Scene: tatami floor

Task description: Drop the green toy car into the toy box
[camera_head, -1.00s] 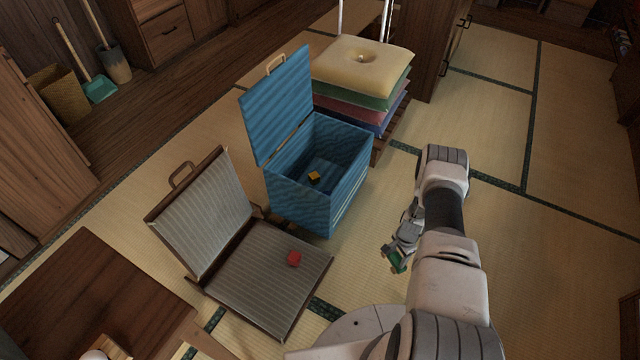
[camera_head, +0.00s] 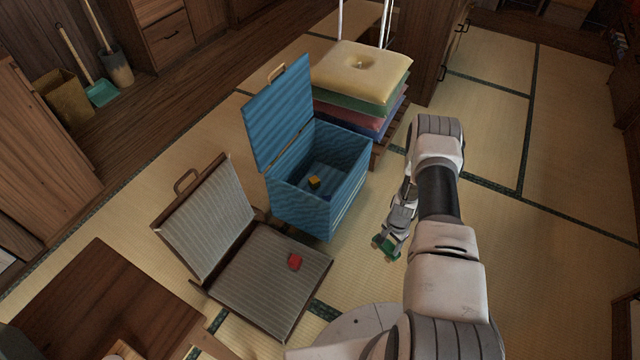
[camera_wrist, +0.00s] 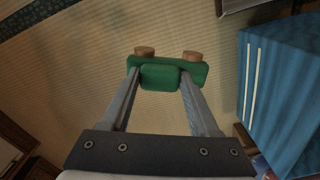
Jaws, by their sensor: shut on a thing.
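The green toy car (camera_wrist: 165,75) is pinched between the two fingertips of my gripper (camera_head: 385,246). It is green with pale wooden wheels, and it shows small in the head view (camera_head: 388,244). The car is held over the tatami, to the right of the toy box and outside it. The toy box (camera_head: 310,211) is blue with its lid (camera_head: 279,112) raised at the back left. In the wrist view the box's blue side (camera_wrist: 290,90) is at the right, apart from the car.
A striped floor chair (camera_head: 262,285) with a red object (camera_head: 295,261) on its seat stands in front of the box. A stack of cushions (camera_head: 362,70) stands behind it. A wooden table (camera_head: 100,300) is at the lower left. Tatami on the right is clear.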

